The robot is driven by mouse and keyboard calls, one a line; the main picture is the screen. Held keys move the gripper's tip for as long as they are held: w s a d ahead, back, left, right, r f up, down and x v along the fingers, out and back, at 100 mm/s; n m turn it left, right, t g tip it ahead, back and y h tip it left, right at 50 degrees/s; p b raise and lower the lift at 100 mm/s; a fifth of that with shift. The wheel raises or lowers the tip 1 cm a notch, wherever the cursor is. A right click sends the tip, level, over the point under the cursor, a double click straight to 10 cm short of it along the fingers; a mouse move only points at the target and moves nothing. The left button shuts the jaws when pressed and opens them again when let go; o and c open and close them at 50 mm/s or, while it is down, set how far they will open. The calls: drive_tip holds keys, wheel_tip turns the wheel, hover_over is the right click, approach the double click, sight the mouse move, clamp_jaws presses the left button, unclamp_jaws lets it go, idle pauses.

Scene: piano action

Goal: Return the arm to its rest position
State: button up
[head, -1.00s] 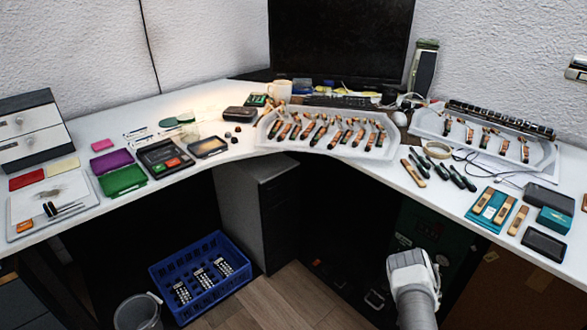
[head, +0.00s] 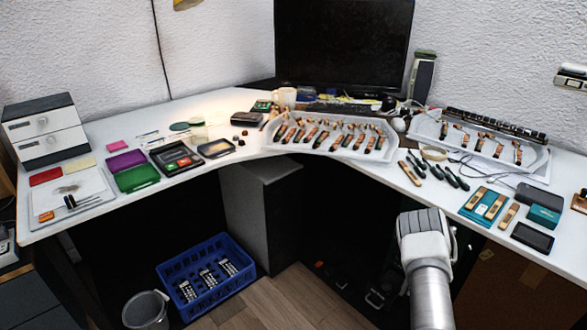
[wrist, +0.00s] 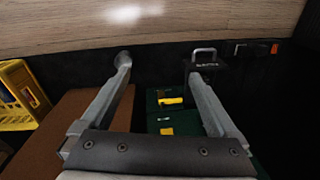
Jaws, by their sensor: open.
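My arm (head: 428,262) rises at the lower right of the head view, in front of the dark space under the desk. My gripper does not show in the head view. In the wrist view my gripper (wrist: 160,68) has its two fingers spread wide apart, with nothing between them. Beyond the fingers lies a dark green surface (wrist: 158,116) with yellow items on it. A dark object with a metal handle (wrist: 203,52) shows behind the right fingertip.
The white corner desk (head: 370,168) carries trays of piano parts, tools and boxes. A blue crate (head: 205,272) and a grey bin (head: 146,310) stand on the floor below. The wrist view also shows a yellow crate (wrist: 22,95) and a brown surface (wrist: 65,130).

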drive_tip(key=a+r+n+t, duration=0.1)
drive_tip(key=a+r, duration=0.3)
drive_tip(key=r, duration=0.8)
drive_tip(key=a+r+n+y, duration=0.1)
drive_tip(key=a+r, duration=0.4)
drive_tip(key=r, duration=0.6)
drive_tip(key=a+r+n+t, duration=0.15)
drive_tip(key=a+r, duration=0.25)
drive_tip(key=r, duration=0.8)
drive_tip(key=s+a+r+n, duration=0.4)
drive_tip(key=s+a+r, duration=0.5)
drive_tip(key=s+r, duration=0.45)
drive_tip(key=s+a+r+n+t+h, duration=0.1)
drive_tip(key=s+a+r+n, duration=0.1)
drive_tip(key=s, duration=0.6)
drive_tip(key=s+a+r+n+t, duration=0.1)
drive_tip(key=s+a+r+n, duration=0.1)
drive_tip(key=s, duration=0.6)
wheel_tip(320, 180, up, 26)
drive_tip(key=p, duration=2.5)
drive_tip(key=shift+f+p, duration=0.15)
drive_tip(key=shift+p, duration=0.2)
drive_tip(key=shift+d, duration=0.1)
